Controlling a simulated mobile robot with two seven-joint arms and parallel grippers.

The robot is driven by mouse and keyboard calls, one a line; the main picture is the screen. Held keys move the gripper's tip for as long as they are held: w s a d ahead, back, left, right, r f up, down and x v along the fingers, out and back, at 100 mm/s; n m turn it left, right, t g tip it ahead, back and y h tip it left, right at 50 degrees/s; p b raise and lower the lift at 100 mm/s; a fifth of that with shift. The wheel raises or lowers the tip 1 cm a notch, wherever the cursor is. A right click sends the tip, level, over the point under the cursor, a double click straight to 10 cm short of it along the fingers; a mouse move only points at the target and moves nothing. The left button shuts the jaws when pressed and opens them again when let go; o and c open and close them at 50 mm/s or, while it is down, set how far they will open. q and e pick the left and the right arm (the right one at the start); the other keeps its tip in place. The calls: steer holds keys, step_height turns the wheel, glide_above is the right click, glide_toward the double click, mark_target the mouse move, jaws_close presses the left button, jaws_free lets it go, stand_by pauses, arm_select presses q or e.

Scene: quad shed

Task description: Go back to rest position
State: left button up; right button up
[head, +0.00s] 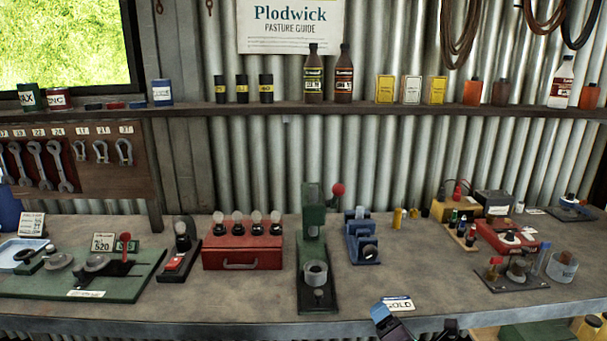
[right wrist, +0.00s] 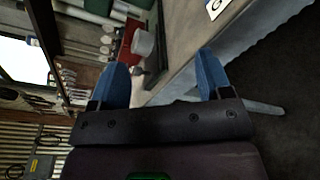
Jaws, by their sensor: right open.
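My right gripper (head: 388,318) is at the bottom of the head view, by the bench's front edge, below a white card marked "OLD" (head: 398,303). In the right wrist view its two blue fingers (right wrist: 164,78) stand wide apart with nothing between them. The bench edge shows beyond them. My left gripper is not in either view.
The grey workbench (head: 400,270) carries a green press (head: 312,240), a red box with bulb-topped pieces (head: 243,251), a blue fixture (head: 361,240) and a green board (head: 75,285). A shelf (head: 200,109) with bottles and tins runs above.

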steer(key=s+d+f+m+g+h, duration=0.1)
steer(key=s+d+f+m, duration=0.2)
steer(key=s+f+m, duration=0.2)
steer(key=s+d+f+m+g+h, duration=0.1)
steer(key=s+f+m, duration=0.4)
steer(key=s+m, duration=0.7)
steer(key=s+d+f+m+g, duration=0.3)
steer(key=s+d+f+m, duration=0.2)
steer(key=s+m, duration=0.4)
steer(key=shift+s+d+f+h, duration=0.15)
steer(key=shift+s+f+h, duration=0.3)
steer(key=shift+s, duration=0.3)
